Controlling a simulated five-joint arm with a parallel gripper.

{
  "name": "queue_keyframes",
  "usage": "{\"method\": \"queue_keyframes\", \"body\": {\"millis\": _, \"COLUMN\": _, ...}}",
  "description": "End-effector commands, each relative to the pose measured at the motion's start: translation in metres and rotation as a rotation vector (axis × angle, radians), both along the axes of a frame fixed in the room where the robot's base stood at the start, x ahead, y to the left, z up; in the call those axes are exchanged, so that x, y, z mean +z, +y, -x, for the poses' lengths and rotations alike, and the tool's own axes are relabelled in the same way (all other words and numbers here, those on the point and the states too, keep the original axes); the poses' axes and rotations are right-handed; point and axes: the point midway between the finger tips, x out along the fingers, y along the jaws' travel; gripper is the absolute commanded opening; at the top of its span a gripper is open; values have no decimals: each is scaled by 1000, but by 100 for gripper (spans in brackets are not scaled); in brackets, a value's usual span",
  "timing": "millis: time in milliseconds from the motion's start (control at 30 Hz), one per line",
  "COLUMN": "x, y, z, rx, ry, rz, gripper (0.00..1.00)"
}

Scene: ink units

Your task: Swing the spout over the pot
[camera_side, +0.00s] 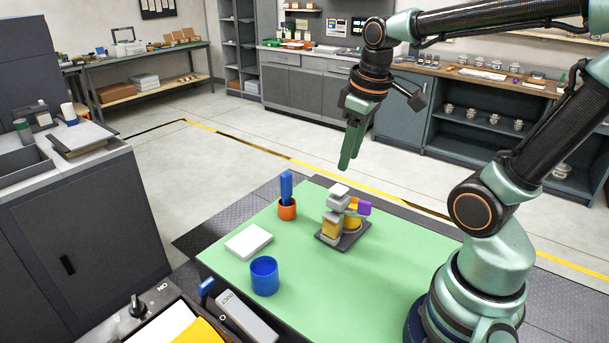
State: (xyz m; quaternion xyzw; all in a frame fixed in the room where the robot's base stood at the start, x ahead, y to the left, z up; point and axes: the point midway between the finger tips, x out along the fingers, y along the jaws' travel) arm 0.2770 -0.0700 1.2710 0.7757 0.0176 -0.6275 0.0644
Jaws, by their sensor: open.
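The ink unit (338,228) stands on a dark base plate (344,240) on the green mat, with stacked grey and white parts and yellow parts below. A small purple piece (364,207) sticks out at its right side; it may be the spout, but it is too small to be sure. A round yellow part, perhaps the pot, sits under and beside it, partly hidden by the grey parts. My gripper (345,165) hangs above and behind the unit in the picture, fingers pointing down, open and empty, touching nothing.
An orange cup (288,211) holding blue upright pieces stands left of the unit. A white block (248,241) and a blue cup (264,276) are nearer the front left. The green mat (370,285) is clear at the front and right, up to my arm's base.

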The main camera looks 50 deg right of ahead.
Motion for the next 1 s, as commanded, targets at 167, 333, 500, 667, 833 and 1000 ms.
{"method": "queue_keyframes", "body": {"millis": 167, "x": -7, "y": -42, "z": 13, "rx": 60, "ry": 165, "rz": -24, "gripper": 44}}
{"method": "queue_keyframes", "body": {"millis": 333, "x": -10, "y": -54, "z": 18, "rx": 96, "ry": 217, "rz": -44, "gripper": 44}}
{"method": "queue_keyframes", "body": {"millis": 500, "x": -27, "y": -54, "z": 19, "rx": 101, "ry": 222, "rz": -47, "gripper": 44}}
{"method": "queue_keyframes", "body": {"millis": 667, "x": -57, "y": -54, "z": 20, "rx": 100, "ry": 223, "rz": -47, "gripper": 44}}
{"method": "queue_keyframes", "body": {"millis": 833, "x": -90, "y": -53, "z": 19, "rx": 100, "ry": 223, "rz": -47, "gripper": 44}}
{"method": "queue_keyframes", "body": {"millis": 1000, "x": -114, "y": -54, "z": 19, "rx": 100, "ry": 221, "rz": -46, "gripper": 44}}
